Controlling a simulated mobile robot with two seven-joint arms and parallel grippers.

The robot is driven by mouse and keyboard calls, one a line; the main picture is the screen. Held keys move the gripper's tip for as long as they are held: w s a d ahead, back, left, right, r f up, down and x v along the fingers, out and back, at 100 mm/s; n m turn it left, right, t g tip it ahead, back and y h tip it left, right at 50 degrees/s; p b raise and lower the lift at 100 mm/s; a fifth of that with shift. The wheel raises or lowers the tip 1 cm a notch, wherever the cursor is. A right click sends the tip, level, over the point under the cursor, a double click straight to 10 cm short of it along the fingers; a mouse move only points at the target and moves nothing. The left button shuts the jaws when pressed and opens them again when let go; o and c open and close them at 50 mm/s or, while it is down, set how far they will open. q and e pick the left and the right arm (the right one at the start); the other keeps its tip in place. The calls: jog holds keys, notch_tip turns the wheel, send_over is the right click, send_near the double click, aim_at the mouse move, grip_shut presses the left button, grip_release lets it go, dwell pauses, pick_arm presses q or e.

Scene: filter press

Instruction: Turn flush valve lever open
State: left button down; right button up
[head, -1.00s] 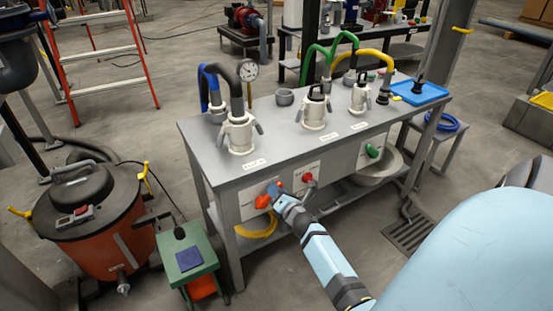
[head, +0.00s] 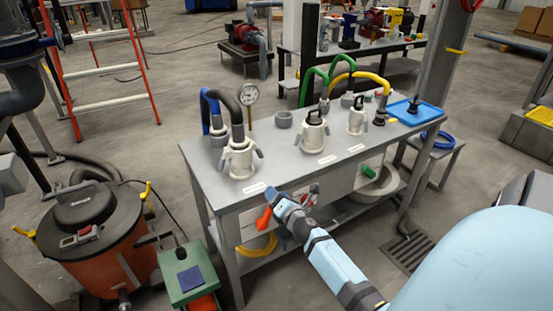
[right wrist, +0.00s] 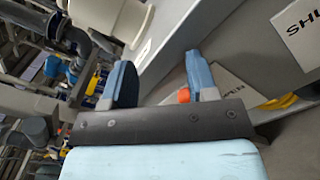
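An orange lever (head: 264,217) sits on the left front panel of the grey bench, slanting down to the left. A red knob or lever (head: 313,188) is on the middle panel, and a green lever (head: 368,171) is on the right one. I cannot read which is the flush valve. My right gripper (head: 275,196) is at the left panel, just above and right of the orange lever, partly covering it. In the right wrist view the gripper (right wrist: 160,82) is open, with an orange bit (right wrist: 184,95) beside its right finger; contact is unclear.
The bench top (head: 289,150) carries white hose fittings, a gauge (head: 250,94) and a blue tray (head: 414,112). An orange drum vacuum (head: 108,245) and a green box (head: 189,272) stand to the left. A yellow hose (head: 258,247) lies under the bench.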

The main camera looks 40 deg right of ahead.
notch_tip(320, 180, up, 12)
jog(key=p, duration=0.5)
jog(key=shift+p, duration=0.3)
jog(key=shift+f, duration=0.15)
